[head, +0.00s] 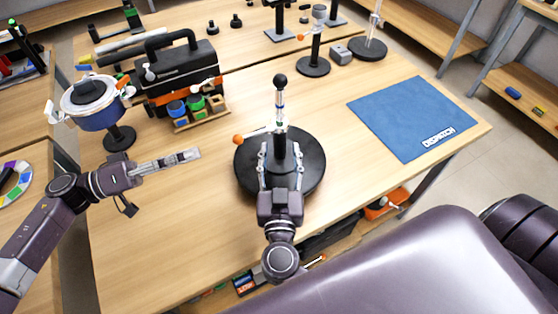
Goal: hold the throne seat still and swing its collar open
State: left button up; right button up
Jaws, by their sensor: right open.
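The throne seat appears to be the round black disc (310,183) lying flat on the bench near the middle, with a post (280,105) rising from it to a black ball. A silver lever with an orange knob (238,140), apparently the collar's, sticks out left from the post. My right gripper (280,146) is open over the disc, one finger on each side of the post's lower part; I cannot tell whether they touch it. My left gripper (197,154) is left of the disc, apart from it and from the orange knob, seen edge-on, so its opening is unclear.
A blue mat (405,115) lies at the right. A black toolbox (182,70) and a small tray of coloured pots (200,122) stand at the back left. A blue-sided drum on a stand (95,110) is near my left arm. Other stands (313,66) are behind.

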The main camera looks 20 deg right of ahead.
aim_at(280, 145)
jog(key=shift+x, duration=2.6)
grip_shut()
jog(key=shift+f, duration=0.3)
